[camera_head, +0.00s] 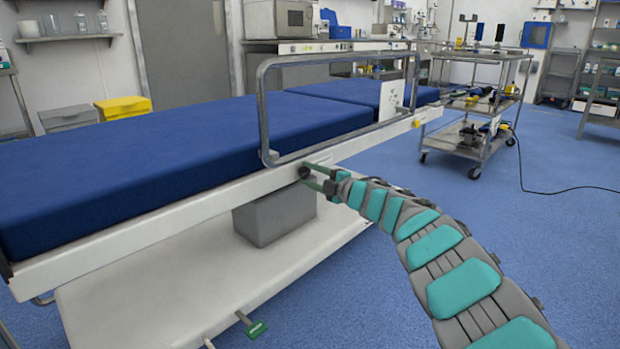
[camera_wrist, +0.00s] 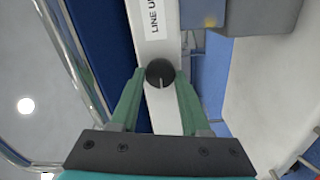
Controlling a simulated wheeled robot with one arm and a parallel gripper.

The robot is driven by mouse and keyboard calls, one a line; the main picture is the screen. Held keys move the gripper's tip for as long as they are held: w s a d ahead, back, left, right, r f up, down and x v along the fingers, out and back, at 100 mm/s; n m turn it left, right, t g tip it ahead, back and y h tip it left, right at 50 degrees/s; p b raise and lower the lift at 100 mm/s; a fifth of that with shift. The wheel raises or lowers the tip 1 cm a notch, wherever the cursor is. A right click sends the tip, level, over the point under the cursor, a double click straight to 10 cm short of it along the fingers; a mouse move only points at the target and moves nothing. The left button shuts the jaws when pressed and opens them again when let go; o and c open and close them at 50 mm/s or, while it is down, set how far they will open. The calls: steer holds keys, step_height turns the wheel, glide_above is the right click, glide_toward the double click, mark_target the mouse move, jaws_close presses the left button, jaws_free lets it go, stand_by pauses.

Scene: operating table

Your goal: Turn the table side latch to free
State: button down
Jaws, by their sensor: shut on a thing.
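The side latch shows as a round dark knob (camera_wrist: 160,73) with a pale line on it, on the white side rail of the operating table. In the head view the knob (camera_head: 305,172) sits on the rail (camera_head: 230,190) just below the near end of the raised metal side guard (camera_head: 262,110). My gripper (camera_head: 312,174) reaches it from the right, with its green fingers at the knob. In the wrist view my gripper (camera_wrist: 160,80) has one finger on each side of the knob and is shut on it. The pale line points roughly toward my gripper's palm.
The blue mattress (camera_head: 150,150) lies behind the rail. A grey box column (camera_head: 275,215) and the white base (camera_head: 170,275) are below. A green-tipped pedal (camera_head: 256,329) sticks out at the front. A metal cart (camera_head: 478,120) stands at right. Blue floor at right is free.

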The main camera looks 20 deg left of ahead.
steer(key=shift+s, duration=0.1)
steer(key=shift+c, duration=1.9)
jaws_free()
steer(key=shift+d, duration=0.1)
steer(key=v, duration=0.7)
steer(key=shift+d, duration=0.25)
steer(key=shift+s, duration=0.1)
